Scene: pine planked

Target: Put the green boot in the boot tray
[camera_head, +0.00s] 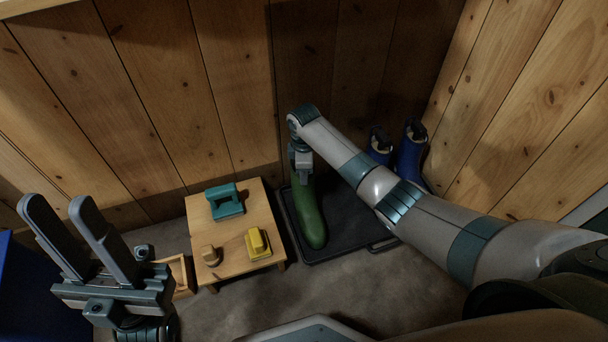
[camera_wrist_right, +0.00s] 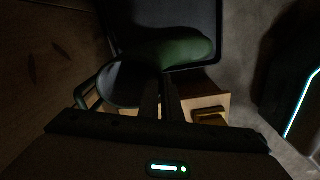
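The green boot (camera_head: 308,212) is at the left part of the black boot tray (camera_head: 345,238), toe toward the tray's front edge; I cannot tell whether its sole touches the tray. In the right wrist view the boot (camera_wrist_right: 182,50) shows its dark round opening, with the tray (camera_wrist_right: 205,12) beyond. My right gripper (camera_head: 302,172) is at the top of the boot. Its fingers (camera_wrist_right: 161,92) are close together at the opening's rim and appear shut on the boot's wall. My left gripper (camera_head: 66,203) is open and empty at the far left.
A low wooden table (camera_head: 262,207) left of the tray bears a teal brush-like item (camera_head: 226,204), a yellow one (camera_head: 258,244) and a small wooden one (camera_head: 210,256). Blue boots (camera_head: 410,156) stand at the back right. Plank walls close off the back and right.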

